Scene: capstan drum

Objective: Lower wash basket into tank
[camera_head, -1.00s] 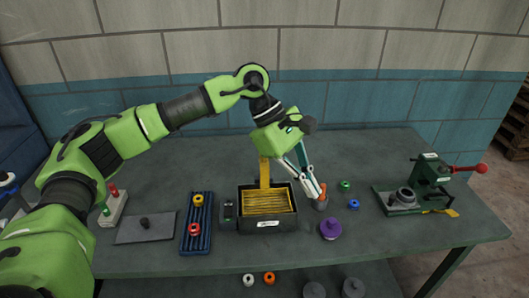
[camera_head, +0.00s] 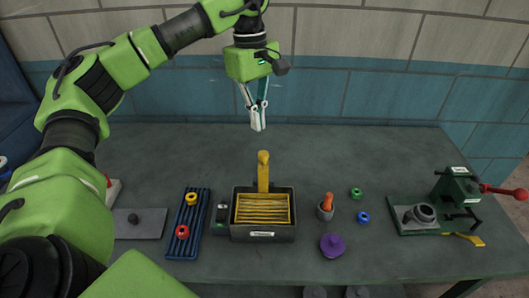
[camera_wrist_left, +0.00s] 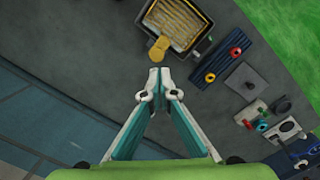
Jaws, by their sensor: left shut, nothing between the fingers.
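The yellow wash basket (camera_head: 262,209) sits inside the dark tank (camera_head: 264,233) on the table, and its upright yellow handle (camera_head: 263,172) stands at the tank's back side. My left gripper (camera_head: 258,127) is shut and empty, in the air above and behind the handle, apart from it. In the left wrist view the closed fingertips (camera_wrist_left: 159,72) point toward the handle's rounded top (camera_wrist_left: 158,48), with the basket (camera_wrist_left: 178,22) beyond in the tank (camera_wrist_left: 203,44). How deep the basket sits is hard to tell. My right gripper is not seen.
A blue rack (camera_head: 189,225) with yellow and red rings stands left of the tank. The back of the table is clear.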

